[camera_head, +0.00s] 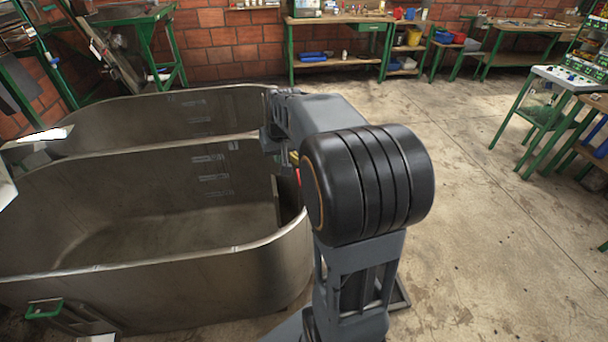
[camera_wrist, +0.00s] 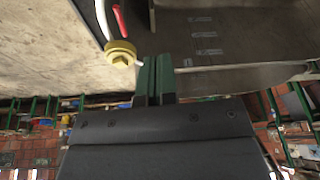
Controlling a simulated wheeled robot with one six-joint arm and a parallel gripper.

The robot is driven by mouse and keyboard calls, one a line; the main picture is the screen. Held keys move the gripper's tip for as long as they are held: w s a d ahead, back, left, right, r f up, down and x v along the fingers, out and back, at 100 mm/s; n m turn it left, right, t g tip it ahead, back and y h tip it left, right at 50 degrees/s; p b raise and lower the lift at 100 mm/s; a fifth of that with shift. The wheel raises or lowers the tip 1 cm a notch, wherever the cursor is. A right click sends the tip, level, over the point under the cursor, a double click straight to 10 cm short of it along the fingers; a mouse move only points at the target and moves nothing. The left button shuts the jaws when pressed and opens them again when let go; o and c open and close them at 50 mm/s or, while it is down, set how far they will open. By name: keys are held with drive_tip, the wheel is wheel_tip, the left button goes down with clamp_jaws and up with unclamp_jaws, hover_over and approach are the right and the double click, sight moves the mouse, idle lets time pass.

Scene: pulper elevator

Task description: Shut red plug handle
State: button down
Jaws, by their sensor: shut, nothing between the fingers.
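The red plug handle (camera_wrist: 118,20) shows in the wrist view at the upper left, a narrow red lever beside a curved pale edge. A yellow hex fitting (camera_wrist: 121,52) sits just below it. My gripper (camera_wrist: 154,62) has its green fingers together and empty, to the right of the yellow fitting and below and right of the red handle. I cannot tell whether a finger touches the fitting. In the head view, only small red (camera_head: 298,174) and yellow (camera_head: 294,157) bits show beside my black arm joint; my arm hides the rest.
A large grey metal tub (camera_head: 150,200) with a dividing wall fills the left of the head view, close to my arm. Concrete floor (camera_head: 500,260) is open on the right. Green-legged workbenches (camera_head: 340,22) stand along the brick wall, and a table (camera_head: 570,80) stands at the right.

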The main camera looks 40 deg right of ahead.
drive_tip(key=w+d+f+m, duration=0.1)
drive_tip(key=w+d+f, duration=0.2)
drive_tip(key=d, duration=0.3)
drive_tip(key=w+d+f+m, duration=0.1)
drive_tip(key=w+d+f, duration=0.15)
drive_tip(key=d, duration=0.45)
drive_tip(key=x, duration=0.4)
drive_tip(key=s+x, duration=0.1)
drive_tip(key=x, duration=0.7)
drive_tip(key=shift+a+f, duration=0.2)
drive_tip(key=shift+f, duration=0.4)
drive_tip(key=shift+a+f, duration=0.1)
drive_tip(key=shift+f, duration=0.45)
drive_tip(key=shift+f, duration=0.1)
wheel_tip(320, 180, down, 11)
drive_tip(key=b, duration=0.8)
drive_tip(key=shift+s+a, duration=0.1)
drive_tip(key=shift+s, duration=0.05)
drive_tip(key=w+p+v, duration=0.1)
drive_tip(key=p+v, duration=0.1)
drive_tip(key=v, duration=1.2)
drive_tip(key=shift+w+d+r, duration=0.2)
drive_tip(key=shift+d+r, duration=0.3)
